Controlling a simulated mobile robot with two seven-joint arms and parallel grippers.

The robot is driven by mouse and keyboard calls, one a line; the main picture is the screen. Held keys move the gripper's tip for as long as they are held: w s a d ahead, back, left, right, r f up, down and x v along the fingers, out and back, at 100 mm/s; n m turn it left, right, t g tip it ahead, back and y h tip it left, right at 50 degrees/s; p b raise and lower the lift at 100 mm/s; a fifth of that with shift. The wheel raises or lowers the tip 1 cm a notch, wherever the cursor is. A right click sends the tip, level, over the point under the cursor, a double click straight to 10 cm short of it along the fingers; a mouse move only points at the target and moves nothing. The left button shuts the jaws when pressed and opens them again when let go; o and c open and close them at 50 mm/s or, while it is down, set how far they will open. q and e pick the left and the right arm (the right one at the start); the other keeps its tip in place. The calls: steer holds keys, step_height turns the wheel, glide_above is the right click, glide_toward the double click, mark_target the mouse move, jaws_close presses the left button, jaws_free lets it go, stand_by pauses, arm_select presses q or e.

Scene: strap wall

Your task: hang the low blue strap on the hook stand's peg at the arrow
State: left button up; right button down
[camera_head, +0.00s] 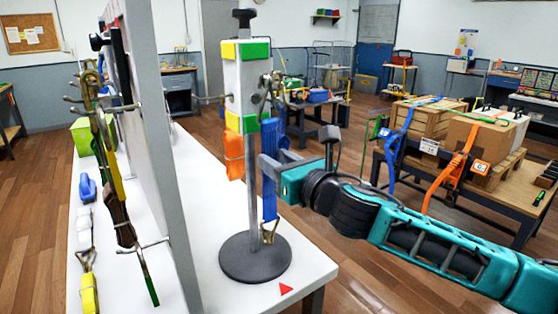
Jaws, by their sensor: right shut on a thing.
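The hook stand (250,203) is a grey post on a round dark base, with a white block and yellow and green patches at its top. A blue strap (269,205) hangs upright along the post's right side, a metal hook at its lower end. My right gripper (271,163) comes in from the right and is shut on the blue strap. Metal hook parts (272,88) show at the block's right side; I cannot tell whether the strap touches a peg. A red arrow (286,289) lies on the table before the base. My left gripper is out of view.
An orange strap (234,155) hangs left of the post, below a peg (211,97). A grey upright panel (160,150) with hooks and straps stands at left on the white table (215,283).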

stand_by(0.3)
steer(key=c, duration=0.6)
jaws_free()
steer(key=v, duration=1.2)
steer(key=s+f+m+h, duration=0.1)
steer(key=s+f+m, duration=0.1)
steer(key=f+m, duration=0.75)
steer(key=s+f+m+h, duration=0.1)
steer(key=s+f+m, duration=0.1)
steer(key=f+m, duration=0.75)
steer(key=s+d+f+m+g+h, duration=0.1)
steer(key=s+d+f+m+h, duration=0.1)
steer(key=s+d+f+m, duration=0.2)
steer(key=s+d+f+m+g+h, duration=0.1)
steer(key=s+d+f+m+h, duration=0.1)
steer(key=s+d+f+m, duration=0.2)
steer(key=s+d+f+m+g+h, duration=0.1)
steer(key=s+d+f+m+h, duration=0.1)
steer(key=s+d+f+m, duration=0.2)
steer(key=shift+s+d+f+m+g+h, duration=0.15)
steer(key=shift+s+f+m, duration=0.35)
steer(key=shift+f+m, duration=0.9)
steer(key=shift+s+d+f+m+g+h, duration=0.1)
steer(key=shift+s+f+m, duration=0.35)
steer(key=shift+f+m, duration=0.95)
steer(key=shift+s+f+m+g+h, duration=0.15)
steer(key=shift+s+f+m, duration=0.5)
steer(key=shift+m, duration=1.35)
